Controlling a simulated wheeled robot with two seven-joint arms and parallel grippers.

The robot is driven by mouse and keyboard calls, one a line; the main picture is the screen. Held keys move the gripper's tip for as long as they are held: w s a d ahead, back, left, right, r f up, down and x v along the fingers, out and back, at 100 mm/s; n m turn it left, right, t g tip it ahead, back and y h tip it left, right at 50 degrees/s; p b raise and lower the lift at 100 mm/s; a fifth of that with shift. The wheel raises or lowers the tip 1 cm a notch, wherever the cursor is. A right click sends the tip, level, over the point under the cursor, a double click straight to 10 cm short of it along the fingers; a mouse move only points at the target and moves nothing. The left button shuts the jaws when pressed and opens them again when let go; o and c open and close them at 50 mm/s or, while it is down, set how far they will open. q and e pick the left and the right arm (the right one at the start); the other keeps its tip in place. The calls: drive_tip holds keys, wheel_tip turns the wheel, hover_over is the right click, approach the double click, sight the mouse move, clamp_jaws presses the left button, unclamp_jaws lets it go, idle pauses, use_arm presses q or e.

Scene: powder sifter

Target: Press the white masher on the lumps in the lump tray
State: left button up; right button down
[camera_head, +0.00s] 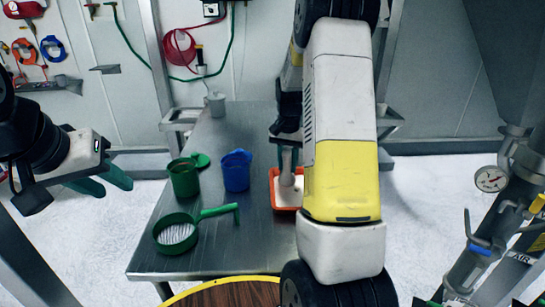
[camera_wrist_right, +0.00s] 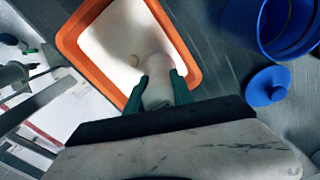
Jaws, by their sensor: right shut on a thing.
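The lump tray (camera_head: 284,207) is orange-red with a white inside and sits on the steel table, partly hidden behind my right arm. It also shows in the right wrist view (camera_wrist_right: 68,42), with a small pale lump (camera_wrist_right: 133,60) on its white floor. The white masher (camera_head: 286,168) stands roughly upright over the tray. My right gripper (camera_wrist_right: 158,88) is shut on the masher (camera_wrist_right: 157,72), one teal finger on each side. I cannot tell whether the masher's lower end touches the tray floor. My left gripper (camera_head: 116,187) is open and empty, left of the table.
A green sieve (camera_head: 176,232) with a handle, a green cup (camera_head: 184,178) and a blue container (camera_head: 236,172) stand left of the tray. A blue lid (camera_wrist_right: 268,86) lies near the tray. A round wooden top (camera_head: 225,294) is at the near edge. The table's far left is mostly clear.

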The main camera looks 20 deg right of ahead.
sight(288, 150)
drive_tip(key=shift+f, duration=0.55)
idle(0.5)
drive_tip(key=shift+r, duration=3.8)
drive_tip(key=shift+s+d+f, duration=0.35)
drive_tip(key=shift+s+f, duration=0.4)
drive_tip(key=shift+f, duration=0.3)
drive_tip(key=shift+s+d+f, duration=0.3)
drive_tip(key=shift+s+f, duration=0.4)
drive_tip(key=shift+f, duration=0.4)
drive_tip(key=shift+s+d+f, duration=0.35)
drive_tip(key=shift+s+f, duration=0.4)
drive_tip(key=shift+f, duration=0.3)
drive_tip(key=shift+f, duration=0.65)
